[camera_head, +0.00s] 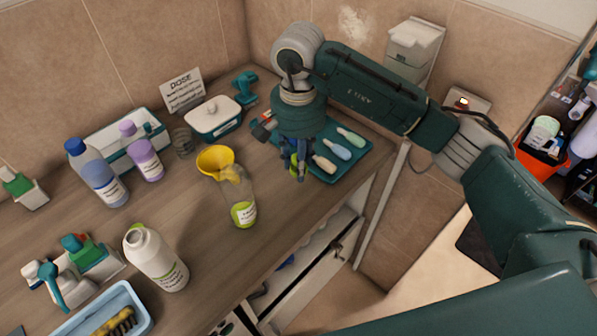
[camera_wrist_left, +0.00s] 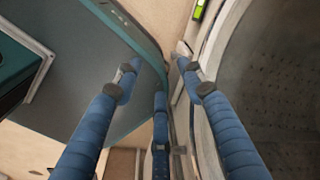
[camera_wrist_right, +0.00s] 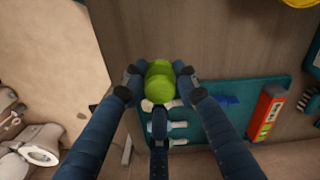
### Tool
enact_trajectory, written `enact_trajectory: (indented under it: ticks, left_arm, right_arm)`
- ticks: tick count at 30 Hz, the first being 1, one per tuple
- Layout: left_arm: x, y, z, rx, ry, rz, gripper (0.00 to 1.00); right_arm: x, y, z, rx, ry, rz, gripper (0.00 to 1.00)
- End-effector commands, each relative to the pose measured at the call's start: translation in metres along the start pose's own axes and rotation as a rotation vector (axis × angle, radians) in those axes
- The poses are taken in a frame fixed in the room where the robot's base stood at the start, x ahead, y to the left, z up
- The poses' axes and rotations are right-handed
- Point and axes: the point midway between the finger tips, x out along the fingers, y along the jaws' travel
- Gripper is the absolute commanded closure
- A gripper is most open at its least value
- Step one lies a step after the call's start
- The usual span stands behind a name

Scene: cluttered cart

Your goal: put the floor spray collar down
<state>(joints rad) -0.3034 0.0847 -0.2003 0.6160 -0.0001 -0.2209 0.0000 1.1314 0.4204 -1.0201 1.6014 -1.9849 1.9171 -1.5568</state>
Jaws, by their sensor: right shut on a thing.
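My right gripper (camera_head: 293,168) points down at the near-left end of the teal tray (camera_head: 362,160) on the counter. In the right wrist view its fingers (camera_wrist_right: 159,82) are shut on a bright green rounded piece, which I take for the floor spray collar (camera_wrist_right: 159,84). The collar is over or beside the tray's edge; whether it touches anything below is hidden. Little of it shows in the head view, behind the fingers. My left gripper (camera_wrist_left: 158,76) is open and empty in its wrist view, away from the counter.
A white bottle (camera_head: 156,258) stands nearer. Bare counter (camera_head: 283,215) lies in front.

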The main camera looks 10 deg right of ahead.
Motion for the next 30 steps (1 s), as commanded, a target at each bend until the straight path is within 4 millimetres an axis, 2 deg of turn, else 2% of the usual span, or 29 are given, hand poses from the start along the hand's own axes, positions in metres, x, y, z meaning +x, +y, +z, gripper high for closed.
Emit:
enact_trajectory:
  ticks: [8, 15, 26, 27, 30]
  left_arm:
    - [-0.007, 0.002, -0.006, -0.002, 0.008, 0.003, 0.6]
    - [-0.015, 0.005, -0.01, -0.004, 0.013, 0.005, 0.6]
    - [-0.008, 0.005, -0.009, -0.003, 0.012, 0.005, 0.6]
    - [-0.008, 0.005, -0.009, -0.003, 0.012, 0.005, 0.6]
    - [-0.009, 0.005, -0.009, -0.003, 0.012, 0.005, 0.6]
  right_arm:
    - [0.023, 0.0, 0.001, -0.001, -0.002, 0.0, 0.91]
    - [0.052, 0.0, 0.0, 0.0, -0.001, -0.001, 0.91]
    - [0.057, -0.001, 0.0, -0.001, 0.001, -0.002, 0.91]
    - [0.057, -0.001, 0.0, 0.0, 0.001, -0.002, 0.69]
    - [0.056, -0.001, 0.0, 0.0, 0.0, -0.002, 0.52]
